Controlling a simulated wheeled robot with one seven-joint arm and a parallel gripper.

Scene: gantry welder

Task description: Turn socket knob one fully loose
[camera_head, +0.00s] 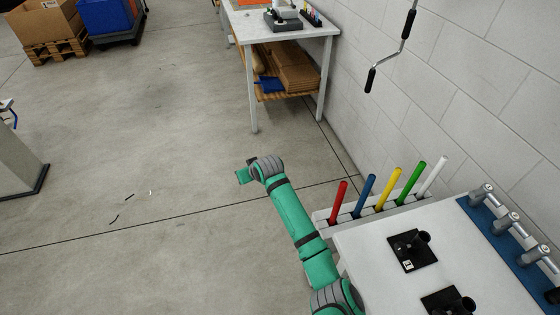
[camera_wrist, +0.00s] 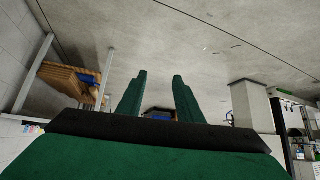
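Two black square plates with black round knobs lie on the white table (camera_head: 362,262) at the lower right in the head view. The farther plate with its knob (camera_head: 412,250) has a small white label; the nearer plate (camera_head: 450,303) is partly cut off by the picture's bottom edge. I cannot read which is number one. My green gripper (camera_head: 243,174) is out over the bare floor, left of the table and well away from both knobs. In the wrist view my gripper (camera_wrist: 160,80) has its two fingers apart with nothing between them. No knob shows there.
A rack with red, blue, yellow, green and white rods (camera_head: 390,190) stands along the table's far edge. A blue strip with metal clamps (camera_head: 513,226) lies at the right. A workbench (camera_head: 275,28) and hanging crank (camera_head: 390,50) are farther back. The floor at left is mostly clear.

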